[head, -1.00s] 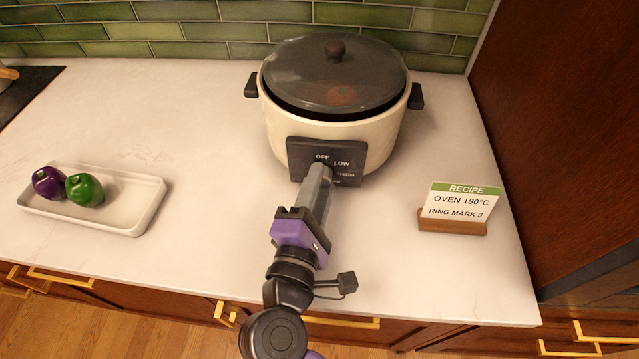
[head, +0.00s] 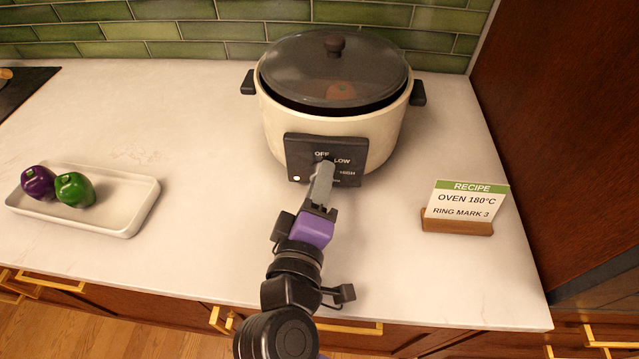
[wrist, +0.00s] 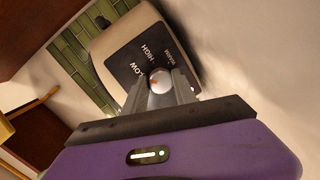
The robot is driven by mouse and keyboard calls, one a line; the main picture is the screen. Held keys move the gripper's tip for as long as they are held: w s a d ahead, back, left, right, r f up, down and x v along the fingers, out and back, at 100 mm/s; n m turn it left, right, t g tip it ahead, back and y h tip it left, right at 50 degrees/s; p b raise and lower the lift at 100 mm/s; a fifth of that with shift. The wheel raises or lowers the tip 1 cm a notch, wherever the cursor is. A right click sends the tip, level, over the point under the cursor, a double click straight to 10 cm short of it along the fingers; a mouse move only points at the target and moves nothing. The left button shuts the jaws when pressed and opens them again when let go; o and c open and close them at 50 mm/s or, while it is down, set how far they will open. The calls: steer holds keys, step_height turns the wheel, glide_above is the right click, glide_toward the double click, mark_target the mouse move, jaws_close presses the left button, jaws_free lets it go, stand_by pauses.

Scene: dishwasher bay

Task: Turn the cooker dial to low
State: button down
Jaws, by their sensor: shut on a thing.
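The cream cooker (head: 330,130) with a dark glass lid stands at the back of the counter. Its black front panel (head: 298,152) reads OFF, LOW and HIGH, with another label partly hidden. The panel also shows in the wrist view (wrist: 128,88). My gripper (head: 322,172) reaches the panel from the front and covers the dial in the head view. In the wrist view, the grey dial (wrist: 160,80) sits between my fingers, which are shut on it. Its orange mark is on the side towards LOW; its exact aim is unclear. OFF is not visible there.
A white tray (head: 125,222) with a purple pepper (head: 38,182) and a green pepper (head: 75,189) lies left. A recipe card (head: 465,203) in a wooden stand is right of my gripper. A tall wooden cabinet side (head: 560,130) bounds the right.

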steer(key=shift+f+m, duration=0.1)
steer(key=shift+m, duration=0.2)
steer(key=c, duration=1)
jaws_free()
steer(key=shift+s, duration=0.1)
steer(key=s, duration=0.5)
steer(key=s+a+r, duration=0.1)
steer(key=s, duration=0.1)
steer(key=shift+s+b, duration=0.3)
steer(key=shift+b, duration=0.1)
